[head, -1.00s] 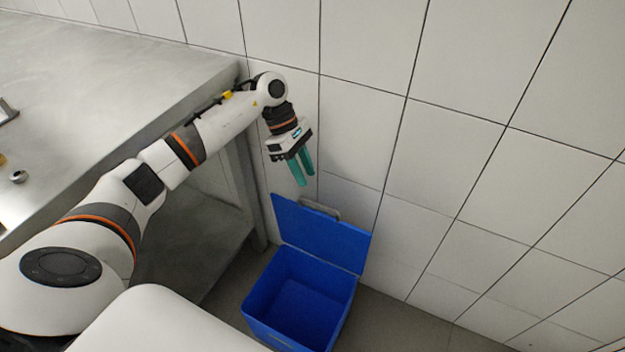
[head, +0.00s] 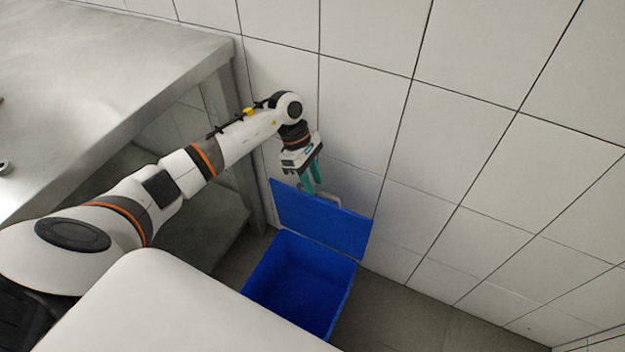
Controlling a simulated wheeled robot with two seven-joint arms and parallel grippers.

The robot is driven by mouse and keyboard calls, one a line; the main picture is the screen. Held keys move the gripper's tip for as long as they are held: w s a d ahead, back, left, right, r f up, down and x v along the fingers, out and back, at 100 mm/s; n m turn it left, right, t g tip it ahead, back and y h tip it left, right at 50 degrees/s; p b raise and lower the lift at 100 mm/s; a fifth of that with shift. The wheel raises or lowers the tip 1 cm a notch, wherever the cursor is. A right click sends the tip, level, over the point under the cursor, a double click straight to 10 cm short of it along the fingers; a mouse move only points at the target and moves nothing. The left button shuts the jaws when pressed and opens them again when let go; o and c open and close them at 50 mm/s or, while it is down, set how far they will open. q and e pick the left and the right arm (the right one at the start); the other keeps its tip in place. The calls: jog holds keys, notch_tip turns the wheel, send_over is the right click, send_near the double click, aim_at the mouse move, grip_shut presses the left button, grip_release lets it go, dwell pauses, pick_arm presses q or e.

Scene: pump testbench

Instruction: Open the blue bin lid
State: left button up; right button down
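The blue bin (head: 300,283) stands on the floor, its mouth uncovered and its inside looking empty. Its blue lid (head: 322,222) is raised, standing up at the bin's back edge close to the tiled wall. A grey handle (head: 332,199) shows at the lid's upper edge. My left gripper (head: 312,186) points down just above and behind the lid's upper edge, beside the handle. Its two teal fingers look apart with nothing between them. The lid's edge hides the very tips, and I cannot tell whether they touch the lid. My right gripper is out of view.
A grey metal table (head: 120,85) with a lower shelf stands left of the bin. The white tiled wall (head: 450,130) is close behind the bin and gripper. Grey floor (head: 420,315) right of the bin is clear.

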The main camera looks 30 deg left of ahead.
pick_arm(q)
jog(key=shift+d+f, duration=0.1)
jog(key=shift+f, duration=0.25)
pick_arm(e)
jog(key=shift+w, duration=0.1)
pick_arm(q)
grip_shut()
